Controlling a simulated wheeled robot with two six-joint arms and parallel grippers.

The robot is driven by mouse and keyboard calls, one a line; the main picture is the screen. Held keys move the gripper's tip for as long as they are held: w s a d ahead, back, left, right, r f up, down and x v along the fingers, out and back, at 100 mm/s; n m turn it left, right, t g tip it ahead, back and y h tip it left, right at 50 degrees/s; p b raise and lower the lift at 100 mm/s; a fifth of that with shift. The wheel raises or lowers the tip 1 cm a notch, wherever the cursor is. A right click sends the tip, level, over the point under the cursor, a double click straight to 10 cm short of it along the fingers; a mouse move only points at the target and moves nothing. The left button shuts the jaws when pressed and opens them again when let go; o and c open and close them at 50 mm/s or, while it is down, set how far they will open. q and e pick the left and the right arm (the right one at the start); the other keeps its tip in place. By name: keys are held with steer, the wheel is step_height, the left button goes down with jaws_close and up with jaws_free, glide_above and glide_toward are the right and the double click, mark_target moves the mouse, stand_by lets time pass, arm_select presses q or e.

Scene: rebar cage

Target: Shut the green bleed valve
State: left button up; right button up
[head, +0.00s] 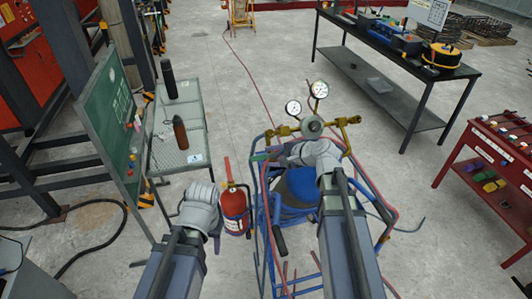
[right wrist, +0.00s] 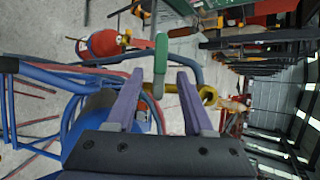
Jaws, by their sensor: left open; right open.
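The green bleed valve handle (right wrist: 161,55) stands upright in the right wrist view, a slim rounded bar. My right gripper (right wrist: 160,76) is open, with one purple finger on each side of the handle's lower part. Gaps show between the handle and both fingers; contact is not visible. In the head view the right gripper (head: 277,151) is at the brass fittings of the blue cart, and my own arm hides much of that spot. My left gripper (head: 200,192) is left of the cart, with its fingers hard to make out.
Two pressure gauges (head: 319,89) stand above the brass fitting (head: 285,131). The blue cart (head: 262,220) has red hoses around it. A red fire extinguisher (head: 234,208) stands between my arms. A metal table (head: 196,142) with bottles is at left, a red rack (head: 497,160) at right.

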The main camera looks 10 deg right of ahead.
arm_select(q)
steer(key=shift+r+p, duration=0.55)
steer(key=shift+r, duration=0.4)
arm_select(e)
steer(key=shift+v, duration=1.65)
steer(key=shift+f, duration=0.1)
steer(key=s+a+f+n+g+h+b, duration=0.1)
steer(key=s+a+f+n+g+b, duration=0.45)
steer(key=s+a+f+n, duration=0.45)
arm_select(q)
step_height(320, 180, down, 9)
steer(key=b, duration=0.3)
steer(key=shift+f+b, duration=0.15)
steer(key=shift+b, duration=0.2)
arm_select(e)
steer(key=s+a+f+n+g+h, duration=0.3)
steer(key=s+a+f+n+h, duration=0.1)
steer(key=s+f+n+h, duration=0.3)
steer(key=s+f+n, duration=0.1)
steer(key=s+n, duration=0.1)
steer(key=s, duration=0.1)
steer(key=shift+f+g, duration=0.3)
steer(key=shift+g, duration=0.05)
steer(key=shift+s, duration=0.1)
